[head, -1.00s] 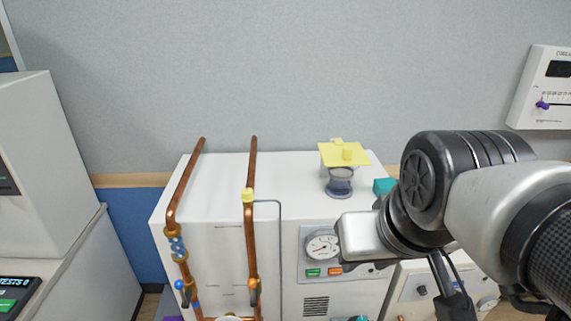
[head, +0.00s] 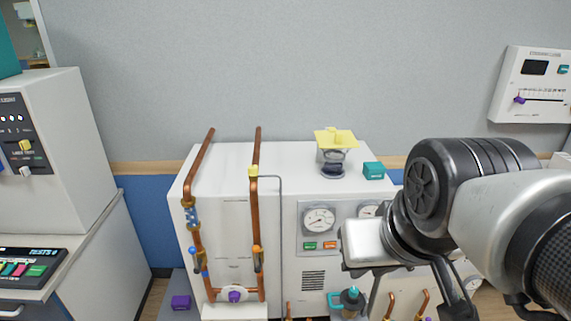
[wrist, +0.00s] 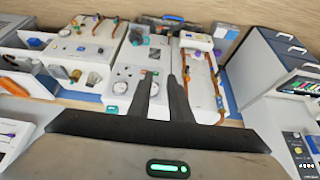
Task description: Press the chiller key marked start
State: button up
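The chiller is the white cabinet (head: 300,165) in the middle of the head view, with a grey panel of round gauges on its front. A green key (head: 309,246) and an orange-red key (head: 330,245) sit side by side under the left gauge (head: 319,219). Their markings are too small to read. My gripper is to the right of these keys in the head view, and its pale housing covers part of the panel.
Copper pipes (head: 257,210) with valves stand left of the panel. A yellow-topped jar (head: 332,168) and a teal block (head: 373,171) are on the cabinet top. A teal-topped fitting (head: 351,299) is low in front. A console (head: 30,267) stands left.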

grip_shut()
dwell(0.8)
dwell(0.7)
